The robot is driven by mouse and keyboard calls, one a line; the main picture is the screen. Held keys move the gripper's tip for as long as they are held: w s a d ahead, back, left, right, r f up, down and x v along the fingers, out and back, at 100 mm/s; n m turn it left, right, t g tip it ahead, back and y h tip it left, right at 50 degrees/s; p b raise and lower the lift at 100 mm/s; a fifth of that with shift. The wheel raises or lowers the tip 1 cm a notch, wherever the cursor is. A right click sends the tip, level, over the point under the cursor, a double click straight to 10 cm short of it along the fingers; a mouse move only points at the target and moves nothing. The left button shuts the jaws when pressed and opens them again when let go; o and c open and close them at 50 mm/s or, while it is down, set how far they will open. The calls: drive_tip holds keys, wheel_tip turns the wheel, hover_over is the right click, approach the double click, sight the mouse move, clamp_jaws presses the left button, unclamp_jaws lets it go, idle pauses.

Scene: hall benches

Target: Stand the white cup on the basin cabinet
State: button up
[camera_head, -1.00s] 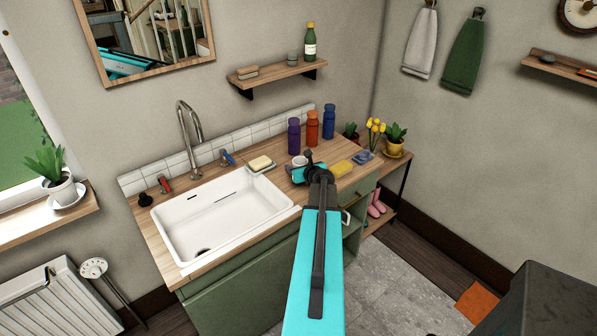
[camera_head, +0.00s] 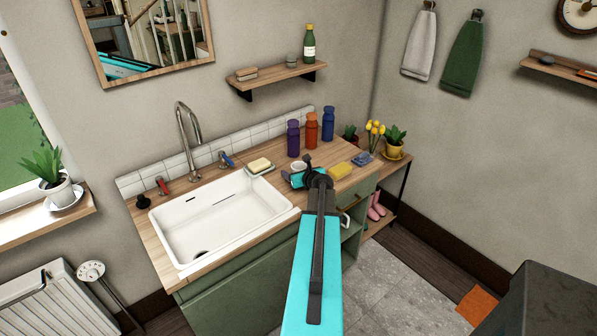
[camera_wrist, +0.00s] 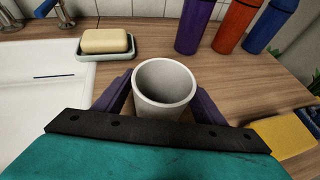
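The white cup (camera_wrist: 165,82) is upright between the two dark purple fingers of my gripper (camera_wrist: 163,95) in the wrist view. The fingers lie close against both sides of the cup, and it appears held. In the head view the cup (camera_head: 298,166) shows only as a pale rim behind my gripper (camera_head: 300,172). It is over the wooden top of the basin cabinet (camera_head: 225,263), right of the white sink. I cannot tell whether the cup's base touches the wood, as it is hidden.
A soap dish with soap (camera_wrist: 106,43) is left of the cup. Purple (camera_head: 293,138), orange (camera_head: 312,129) and blue (camera_head: 328,124) bottles stand behind it. A yellow sponge (camera_head: 341,170) lies to the right. The sink basin (camera_head: 220,217) is on the left.

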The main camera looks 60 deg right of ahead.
drive_tip(key=shift+r, duration=0.2)
drive_tip(key=shift+b+v, duration=0.3)
drive_tip(key=shift+v, duration=1.2)
drive_tip(key=shift+b+v, duration=0.95)
drive_tip(key=shift+v, duration=3.55)
drive_tip(key=shift+w+a, duration=0.1)
drive_tip(key=shift+w, duration=0.05)
